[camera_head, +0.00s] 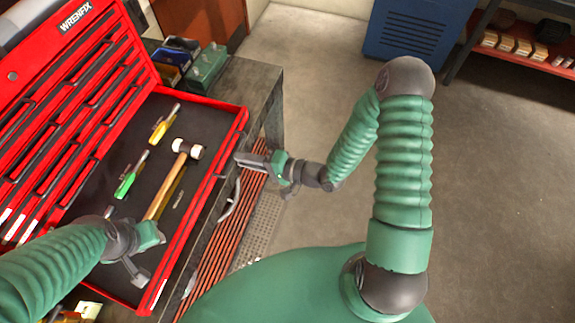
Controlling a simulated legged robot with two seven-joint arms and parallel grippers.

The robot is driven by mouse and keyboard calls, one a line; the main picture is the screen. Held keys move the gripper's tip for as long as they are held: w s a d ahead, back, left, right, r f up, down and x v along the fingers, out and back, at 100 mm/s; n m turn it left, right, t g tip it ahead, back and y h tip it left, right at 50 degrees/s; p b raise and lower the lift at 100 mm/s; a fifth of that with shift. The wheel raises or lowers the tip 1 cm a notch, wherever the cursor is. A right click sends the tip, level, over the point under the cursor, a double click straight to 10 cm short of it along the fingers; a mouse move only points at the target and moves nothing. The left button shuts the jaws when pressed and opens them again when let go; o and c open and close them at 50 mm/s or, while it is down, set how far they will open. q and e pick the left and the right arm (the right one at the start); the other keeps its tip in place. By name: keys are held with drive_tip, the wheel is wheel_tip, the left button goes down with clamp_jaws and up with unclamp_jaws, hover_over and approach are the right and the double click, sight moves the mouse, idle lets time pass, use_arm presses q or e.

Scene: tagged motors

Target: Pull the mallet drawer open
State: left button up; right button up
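The mallet drawer (212,118) of the red tool chest stands pulled out, its dark liner in plain view. A mallet (171,180) with a wooden handle and a black-and-white head lies in it. My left gripper (137,272) is over the near part of the drawer, by its red front rim; I cannot tell whether it touches. My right gripper (247,161) is just right of the drawer's front, close to the rim, with no object visible in it. The finger gap of both grippers is unclear.
A yellow-handled screwdriver (162,127) and a green-handled one (126,184) lie in the drawer. Small bins (190,60) stand behind it on the workbench (262,88). A blue cabinet (416,30) and a red shelf (520,52) stand at the back. The floor to the right is clear.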

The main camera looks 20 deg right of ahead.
use_arm(q)
drive_tip(key=shift+s+d+f+b, duration=0.1)
drive_tip(key=shift+d+f+b, duration=0.2)
drive_tip(key=shift+d, duration=0.05)
drive_tip(key=shift+a, duration=0.15)
use_arm(e)
drive_tip(key=v, duration=1.4)
use_arm(q)
drive_tip(key=shift+a, duration=0.1)
use_arm(e)
drive_tip(key=shift+w+f, duration=0.1)
drive_tip(key=shift+d, duration=0.1)
